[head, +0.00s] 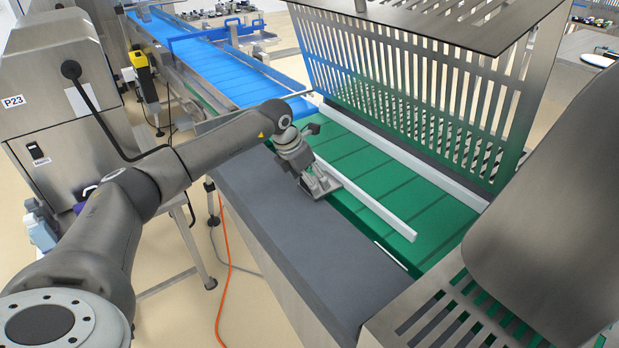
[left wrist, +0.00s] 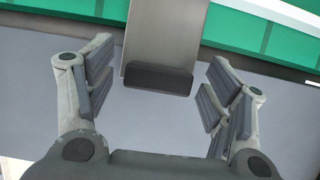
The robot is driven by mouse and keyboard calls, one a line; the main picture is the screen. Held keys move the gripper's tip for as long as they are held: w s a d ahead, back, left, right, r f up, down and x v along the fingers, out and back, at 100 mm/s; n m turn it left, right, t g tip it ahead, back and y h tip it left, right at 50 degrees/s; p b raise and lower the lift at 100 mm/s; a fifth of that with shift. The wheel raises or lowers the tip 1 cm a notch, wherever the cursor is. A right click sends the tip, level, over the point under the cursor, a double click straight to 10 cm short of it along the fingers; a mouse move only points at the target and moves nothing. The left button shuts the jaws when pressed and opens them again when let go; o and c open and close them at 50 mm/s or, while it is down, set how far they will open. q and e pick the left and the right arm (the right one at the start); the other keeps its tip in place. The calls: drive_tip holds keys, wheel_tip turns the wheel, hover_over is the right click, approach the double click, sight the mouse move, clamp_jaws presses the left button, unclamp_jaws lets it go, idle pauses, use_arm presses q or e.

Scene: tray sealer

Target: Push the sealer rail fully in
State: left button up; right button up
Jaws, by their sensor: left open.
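The near white rail (head: 375,208) lies lengthwise along the near side of the green belt (head: 430,205). A second white rail (head: 410,160) runs along the belt's far side. A flat metal plate (left wrist: 163,40) with a dark end block (left wrist: 160,79) reaches from the belt side over the grey ledge; whether it joins the near rail is hidden. My left gripper (head: 322,186) is low over the ledge beside the near rail. In the left wrist view its open fingers (left wrist: 160,100) stand on either side of the dark block, with gaps on both sides. My right gripper is not in view.
The grey ledge (head: 285,225) is clear in front of the belt. A slotted metal guard (head: 420,90) stands behind the belt, and another slotted cover (head: 440,315) is at lower right. A blue belt (head: 205,70) continues at the back left. A control cabinet (head: 60,100) stands left.

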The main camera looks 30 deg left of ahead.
use_arm(q)
drive_tip(key=v, duration=1.2)
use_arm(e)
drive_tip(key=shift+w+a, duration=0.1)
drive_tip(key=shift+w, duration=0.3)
